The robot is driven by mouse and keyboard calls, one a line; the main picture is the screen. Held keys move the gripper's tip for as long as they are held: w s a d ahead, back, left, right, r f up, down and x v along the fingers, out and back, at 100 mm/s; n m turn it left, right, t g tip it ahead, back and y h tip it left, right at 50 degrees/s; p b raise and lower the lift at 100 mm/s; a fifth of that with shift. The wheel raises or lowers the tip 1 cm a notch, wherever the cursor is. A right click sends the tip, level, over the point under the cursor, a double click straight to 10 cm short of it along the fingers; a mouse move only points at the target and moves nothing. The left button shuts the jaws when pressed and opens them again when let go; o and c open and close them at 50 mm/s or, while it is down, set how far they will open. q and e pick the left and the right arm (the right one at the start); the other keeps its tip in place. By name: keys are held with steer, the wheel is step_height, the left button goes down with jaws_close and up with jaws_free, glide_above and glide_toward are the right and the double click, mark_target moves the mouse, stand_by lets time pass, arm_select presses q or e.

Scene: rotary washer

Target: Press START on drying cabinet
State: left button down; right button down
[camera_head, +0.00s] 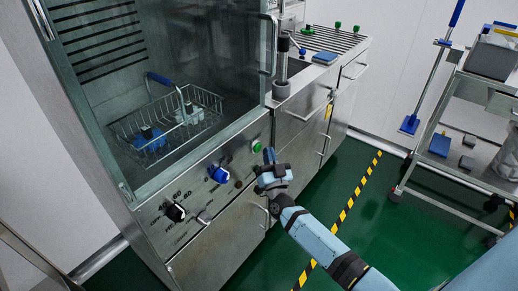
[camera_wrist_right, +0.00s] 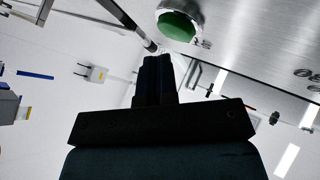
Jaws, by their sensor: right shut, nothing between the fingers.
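The drying cabinet (camera_head: 225,205) is a steel unit with a glass door. Its front panel carries a green button (camera_head: 257,146), a blue knob (camera_head: 218,174) and a black knob (camera_head: 176,213). My right gripper (camera_head: 268,157) is shut and empty, just in front of the panel beside and slightly below the green button. In the right wrist view the green button (camera_wrist_right: 178,26) in its metal ring is beyond the shut fingertips (camera_wrist_right: 156,60). I cannot tell whether the fingertips touch it. My left gripper is not in view.
A wire basket (camera_head: 168,125) with blue and grey items sits behind the glass. A sink counter (camera_head: 318,45) adjoins the cabinet at right. A trolley (camera_head: 450,165) stands further right. The green floor (camera_head: 345,172) with striped tape is clear between them.

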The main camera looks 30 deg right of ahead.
stand_by(0.5)
steer(key=shift+w, duration=0.1)
steer(key=shift+w+a, duration=0.2)
steer(key=shift+w, duration=0.1)
steer(key=shift+w+a, duration=0.15)
steer(key=shift+w, duration=0.2)
stand_by(0.9)
steer(key=shift+s, duration=0.1)
steer(key=shift+s+d+p, duration=0.35)
steer(key=shift+s+p, duration=0.15)
steer(key=shift+s, duration=0.15)
